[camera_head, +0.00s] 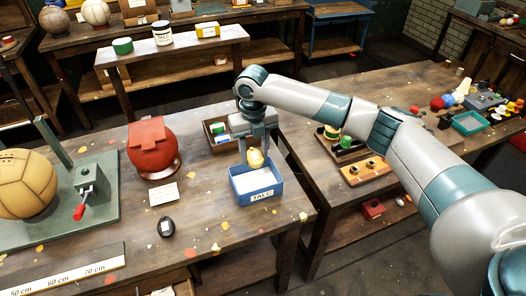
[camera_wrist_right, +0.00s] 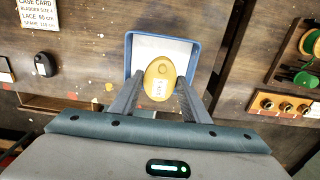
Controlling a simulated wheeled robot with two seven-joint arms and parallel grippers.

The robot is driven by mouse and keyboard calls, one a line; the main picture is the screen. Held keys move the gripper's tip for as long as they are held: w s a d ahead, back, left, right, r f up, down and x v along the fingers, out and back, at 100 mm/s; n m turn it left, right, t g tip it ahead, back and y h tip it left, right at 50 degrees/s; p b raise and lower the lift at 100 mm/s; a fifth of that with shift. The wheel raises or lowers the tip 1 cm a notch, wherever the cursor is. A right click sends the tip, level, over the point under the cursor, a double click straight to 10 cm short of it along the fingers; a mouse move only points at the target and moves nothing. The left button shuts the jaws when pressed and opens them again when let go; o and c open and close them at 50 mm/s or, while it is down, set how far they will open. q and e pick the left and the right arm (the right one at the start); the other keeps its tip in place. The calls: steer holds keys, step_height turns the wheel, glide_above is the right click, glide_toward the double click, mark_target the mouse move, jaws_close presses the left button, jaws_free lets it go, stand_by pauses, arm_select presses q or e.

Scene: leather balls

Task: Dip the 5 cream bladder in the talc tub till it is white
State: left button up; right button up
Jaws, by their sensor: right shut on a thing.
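In the right wrist view the bladder (camera_wrist_right: 158,80) sits between the two fingers (camera_wrist_right: 157,90). It is over the opening of the blue talc tub (camera_head: 262,196), which has a TALC label on its front and white powder inside. The tub also shows in the right wrist view (camera_wrist_right: 129,48). The bladder's visible surface is still yellowish, not white. I cannot tell whether its underside touches the powder. My left gripper is not in view.
A small dark box with green and blue things (camera_head: 218,139) stands just behind the tub. A red ball form (camera_head: 152,150), a white card (camera_head: 164,194) and a dark oval object (camera_head: 166,227) lie to the left. A gap separates this table from the right one.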

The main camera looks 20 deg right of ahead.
mark_target(255, 183)
steer(key=shift+a, duration=0.1)
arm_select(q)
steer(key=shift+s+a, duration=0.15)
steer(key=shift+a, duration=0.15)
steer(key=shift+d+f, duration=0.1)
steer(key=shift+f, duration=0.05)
arm_select(e)
steer(key=shift+f, duration=0.25)
steer(key=shift+f+b, duration=0.55)
steer(key=shift+b, duration=0.2)
step_height(255, 183, down, 4)
steer(key=b, duration=0.3)
arm_select(q)
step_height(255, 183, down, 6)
steer(key=b, duration=0.2)
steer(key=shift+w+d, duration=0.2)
arm_select(e)
steer(key=shift+f, duration=2.35)
steer(key=shift+f, duration=0.3)
arm_select(q)
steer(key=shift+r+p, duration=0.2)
steer(key=shift+p, duration=0.1)
arm_select(e)
steer(key=shift+r, duration=0.1)
